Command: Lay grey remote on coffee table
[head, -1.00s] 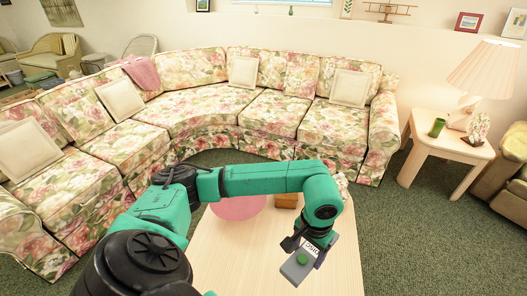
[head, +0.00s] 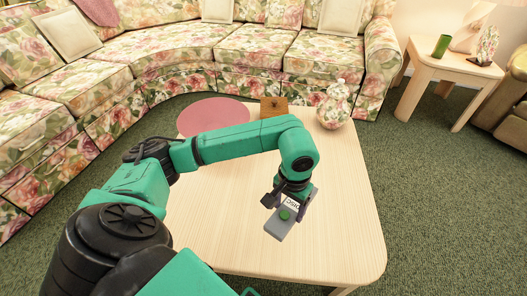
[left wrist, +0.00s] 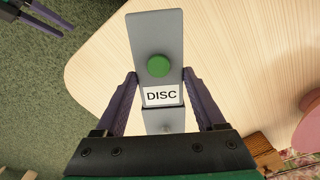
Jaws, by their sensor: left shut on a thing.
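The grey remote (head: 279,229) is a flat slab with a round green button and a white DISC label. My left gripper (head: 289,203) is shut on it, with one finger on each long side. In the left wrist view the remote (left wrist: 145,27) sits between the dark fingers (left wrist: 160,75), its button end pointing away. The pale wooden coffee table (head: 340,225) lies beneath it; I cannot tell the exact gap. My right gripper (left wrist: 62,24) shows only at the top left of the left wrist view, over carpet, with its fingers apart and empty.
On the table's far side are a round pink mat (head: 212,114), a small wooden box (head: 274,107) and a floral lidded jar (head: 335,106). The table's right and front parts are bare. A floral sofa (head: 180,50) curves behind; a side table (head: 455,75) stands at right.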

